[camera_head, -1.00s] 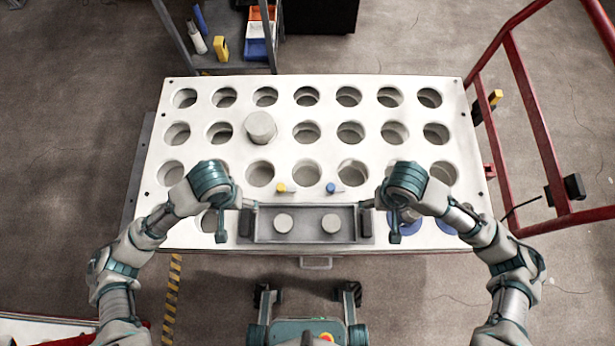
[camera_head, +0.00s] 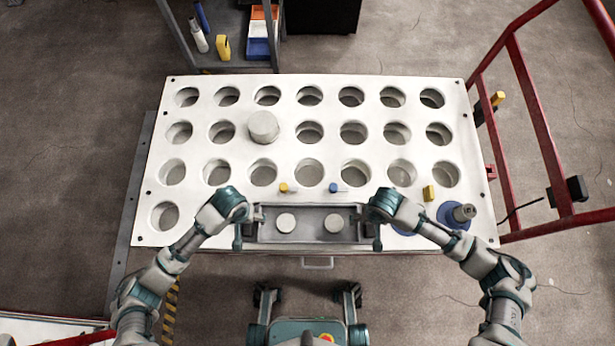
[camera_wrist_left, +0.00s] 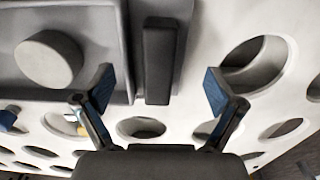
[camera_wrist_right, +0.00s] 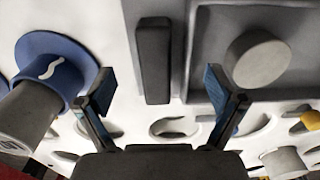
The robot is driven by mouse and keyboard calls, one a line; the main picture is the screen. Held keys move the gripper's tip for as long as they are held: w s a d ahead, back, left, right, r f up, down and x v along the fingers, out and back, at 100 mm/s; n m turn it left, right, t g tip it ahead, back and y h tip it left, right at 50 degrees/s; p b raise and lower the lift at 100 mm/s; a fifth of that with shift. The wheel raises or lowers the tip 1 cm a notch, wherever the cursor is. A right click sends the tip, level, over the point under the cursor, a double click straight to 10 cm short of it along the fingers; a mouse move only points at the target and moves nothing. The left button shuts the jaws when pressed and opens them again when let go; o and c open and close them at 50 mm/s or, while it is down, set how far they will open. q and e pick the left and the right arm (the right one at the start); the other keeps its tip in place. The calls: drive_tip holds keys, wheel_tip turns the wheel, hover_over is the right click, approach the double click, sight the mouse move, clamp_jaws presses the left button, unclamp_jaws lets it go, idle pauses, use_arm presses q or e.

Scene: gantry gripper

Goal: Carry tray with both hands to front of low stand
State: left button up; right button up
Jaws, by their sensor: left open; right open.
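The grey tray (camera_head: 308,239) lies on the white perforated table near its front edge, with two pale round pucks (camera_head: 286,223) in it. Its dark left handle (camera_wrist_left: 160,62) stands between the open fingers of my left gripper (camera_wrist_left: 160,95), apart from both. Its dark right handle (camera_wrist_right: 152,60) stands between the open fingers of my right gripper (camera_wrist_right: 160,95), also apart. In the head view, my left gripper (camera_head: 239,236) is at the tray's left end and my right gripper (camera_head: 376,236) at its right end. I cannot make out a low stand with certainty.
The white table (camera_head: 330,85) has rows of round holes. A grey cylinder (camera_head: 264,126) stands at back left. A blue-flanged part (camera_head: 457,214) and a yellow block (camera_head: 429,193) are right of the tray. A red rail frame (camera_head: 535,120) stands at right, a shelf (camera_head: 235,60) behind.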

use_arm(q)
drive_tip(key=shift+f, duration=0.75)
use_arm(e)
drive_tip(key=shift+f, duration=0.75)
use_arm(q)
drive_tip(key=shift+f, duration=0.1)
use_arm(e)
drive_tip(key=shift+f, duration=0.15)
use_arm(q)
drive_tip(key=shift+d, duration=0.3)
use_arm(e)
drive_tip(key=shift+d+f, duration=0.1)
drive_tip(key=shift+d, duration=0.2)
